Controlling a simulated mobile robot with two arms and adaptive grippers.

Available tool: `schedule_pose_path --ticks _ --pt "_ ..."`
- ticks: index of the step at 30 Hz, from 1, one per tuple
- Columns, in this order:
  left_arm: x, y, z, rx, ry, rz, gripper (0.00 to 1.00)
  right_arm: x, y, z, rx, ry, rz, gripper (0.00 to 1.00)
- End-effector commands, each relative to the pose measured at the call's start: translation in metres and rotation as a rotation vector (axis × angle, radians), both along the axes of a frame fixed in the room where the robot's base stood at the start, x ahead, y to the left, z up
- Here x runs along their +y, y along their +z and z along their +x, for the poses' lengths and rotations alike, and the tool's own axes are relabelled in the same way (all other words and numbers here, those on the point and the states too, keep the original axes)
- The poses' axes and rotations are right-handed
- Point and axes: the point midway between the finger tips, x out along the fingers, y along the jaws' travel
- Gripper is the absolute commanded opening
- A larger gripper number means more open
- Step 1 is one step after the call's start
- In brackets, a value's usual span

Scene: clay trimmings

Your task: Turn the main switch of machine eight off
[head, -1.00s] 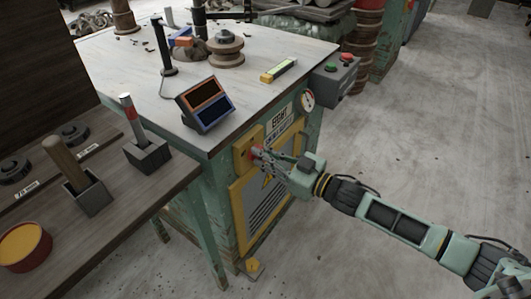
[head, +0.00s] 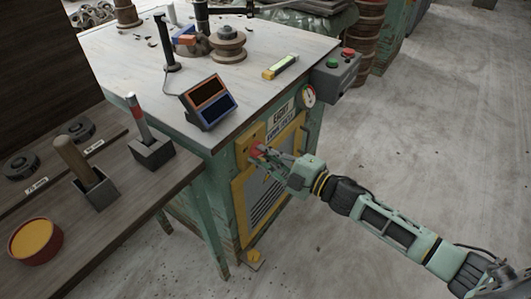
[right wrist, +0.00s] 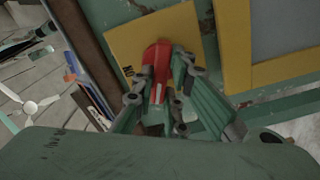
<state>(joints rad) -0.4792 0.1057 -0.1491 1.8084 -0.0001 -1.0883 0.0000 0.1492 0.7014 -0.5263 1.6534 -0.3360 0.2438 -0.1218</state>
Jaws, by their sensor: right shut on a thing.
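Machine eight is the green cabinet (head: 222,180) with a pale top and an "EIGHT" label (head: 283,113). Its main switch is a red handle (head: 257,148) on a yellow plate (head: 243,150) on the cabinet's front. My right gripper (head: 262,152) is shut on the red handle and partly covers it. In the right wrist view the red handle (right wrist: 157,56) stands between the fingers of the gripper (right wrist: 158,92), in front of the yellow plate (right wrist: 122,42). My left gripper is not in view.
A grey box (head: 335,75) with red and green buttons and a gauge (head: 308,97) sit at the cabinet's right corner. A vented yellow-framed panel (head: 238,205) lies below the switch. A wooden bench (head: 120,207) with tools stands at left. The floor at right is clear.

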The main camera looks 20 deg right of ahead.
Motion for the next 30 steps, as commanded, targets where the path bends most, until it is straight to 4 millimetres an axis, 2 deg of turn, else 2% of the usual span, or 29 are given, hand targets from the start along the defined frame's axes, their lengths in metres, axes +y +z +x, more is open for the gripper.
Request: schedule_pose_path --ticks 15,30 --pt "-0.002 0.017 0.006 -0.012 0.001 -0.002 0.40 0.001 -0.005 -0.001 -0.228 0.001 -0.293 0.00" --pt "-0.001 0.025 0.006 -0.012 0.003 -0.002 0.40 0.001 -0.006 -0.001 -0.282 0.002 -0.364 0.00"
